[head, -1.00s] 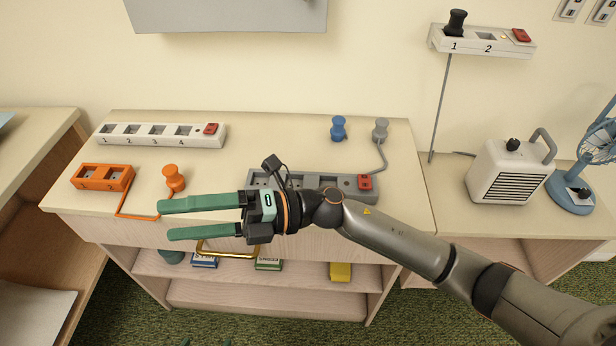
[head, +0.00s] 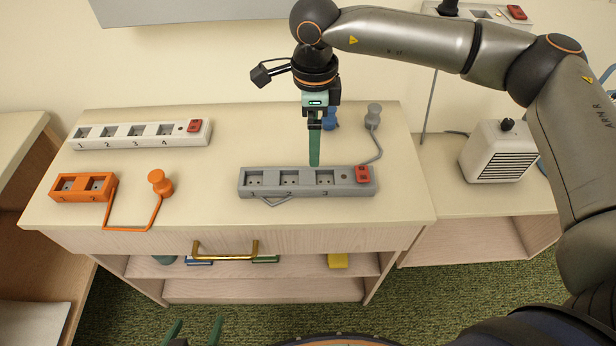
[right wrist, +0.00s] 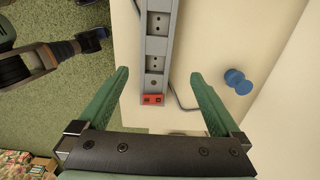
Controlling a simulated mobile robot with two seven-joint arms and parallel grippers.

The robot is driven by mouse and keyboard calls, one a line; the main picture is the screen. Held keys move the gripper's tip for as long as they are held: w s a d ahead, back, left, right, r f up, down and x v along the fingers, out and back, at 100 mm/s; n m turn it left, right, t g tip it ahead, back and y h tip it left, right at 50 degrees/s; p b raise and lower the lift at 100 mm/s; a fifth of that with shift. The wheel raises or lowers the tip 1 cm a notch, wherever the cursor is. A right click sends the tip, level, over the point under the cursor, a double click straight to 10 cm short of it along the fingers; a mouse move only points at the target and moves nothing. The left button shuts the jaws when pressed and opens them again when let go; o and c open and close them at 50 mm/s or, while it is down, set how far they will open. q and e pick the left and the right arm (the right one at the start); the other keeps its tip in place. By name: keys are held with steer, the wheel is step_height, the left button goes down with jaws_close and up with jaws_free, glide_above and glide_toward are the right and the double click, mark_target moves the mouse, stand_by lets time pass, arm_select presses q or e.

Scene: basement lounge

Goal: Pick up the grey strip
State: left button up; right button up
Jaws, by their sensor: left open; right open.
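The grey strip (head: 308,189) lies on the cabinet top near its front edge, with three numbered sockets and a red switch at its right end. In the right wrist view the strip (right wrist: 157,68) runs lengthwise between the fingers, red switch nearest the palm. My right gripper (head: 315,163) points down, open and empty, its fingertips at the strip's rear edge in the head view. The fingers (right wrist: 159,74) stand either side of the strip there; their height above it is hard to tell. My left gripper (head: 193,329) is open at the bottom edge, low in front of the cabinet.
A white strip (head: 140,137) and an orange strip (head: 83,188) with an orange plug (head: 159,182) lie to the left. A grey plug (head: 373,116) and a blue plug (head: 330,118) stand behind. A brass handle (head: 226,256) sticks out in front. A heater (head: 500,152) stands right.

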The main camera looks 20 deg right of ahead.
glide_above(310, 177)
steer(key=f, duration=0.6)
steer(key=shift+w+d+p, duration=0.1)
steer(key=shift+d+p, duration=0.2)
steer(key=shift+p, duration=0.05)
steer(key=f, duration=0.3)
steer(key=f+p, duration=0.1)
steer(key=shift+s+a+f, duration=0.2)
steer(key=shift+a, duration=0.1)
steer(key=shift+f, duration=0.5)
steer(key=shift+w+r, duration=0.1)
jaws_close()
